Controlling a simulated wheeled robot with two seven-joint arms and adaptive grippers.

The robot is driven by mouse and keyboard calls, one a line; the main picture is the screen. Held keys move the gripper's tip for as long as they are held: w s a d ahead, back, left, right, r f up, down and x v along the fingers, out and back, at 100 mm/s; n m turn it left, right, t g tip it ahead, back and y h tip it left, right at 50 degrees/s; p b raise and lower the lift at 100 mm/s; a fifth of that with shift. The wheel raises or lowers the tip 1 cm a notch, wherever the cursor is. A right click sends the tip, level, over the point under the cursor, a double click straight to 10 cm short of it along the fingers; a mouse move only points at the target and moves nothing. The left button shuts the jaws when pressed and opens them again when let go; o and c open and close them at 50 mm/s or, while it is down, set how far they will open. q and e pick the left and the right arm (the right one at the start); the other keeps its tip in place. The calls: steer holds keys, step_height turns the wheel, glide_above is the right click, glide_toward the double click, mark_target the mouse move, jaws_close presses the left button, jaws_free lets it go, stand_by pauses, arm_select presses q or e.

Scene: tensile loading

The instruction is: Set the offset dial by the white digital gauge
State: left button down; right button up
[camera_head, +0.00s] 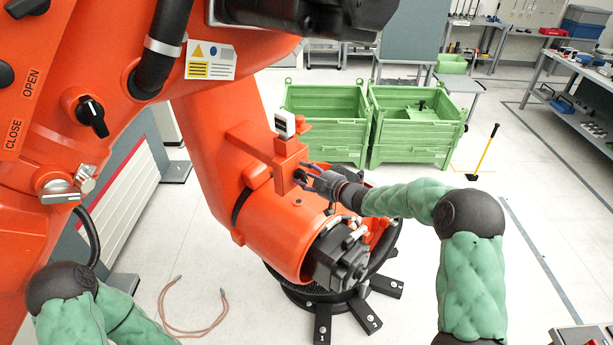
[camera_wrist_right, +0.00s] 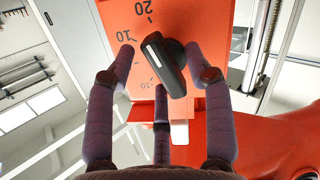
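The white digital gauge (camera_head: 285,122) stands on top of an orange bracket on the big orange machine; its dark display is too small to read. The offset dial is a black knob (camera_wrist_right: 165,66) with a white line, on an orange plate (camera_wrist_right: 190,20) marked 10, 20 and 10. My right gripper (camera_head: 308,174) is at the bracket, below the gauge. In the right wrist view its fingers (camera_wrist_right: 160,60) are spread around the knob, with a gap on the left; the right fingertip is close to it, contact unclear. My left gripper is out of view.
Two green bins (camera_head: 415,135) stand behind the machine. A yellow-handled tool (camera_head: 487,152) stands on the floor at the right. A reddish hose (camera_head: 190,330) lies on the floor at the lower left. A black knob (camera_head: 93,117) marked OPEN and CLOSE is at the upper left.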

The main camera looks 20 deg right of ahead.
steer(key=shift+s, duration=0.1)
steer(key=v, duration=1.1)
steer(key=shift+s+d, duration=0.25)
steer(key=shift+s, duration=0.05)
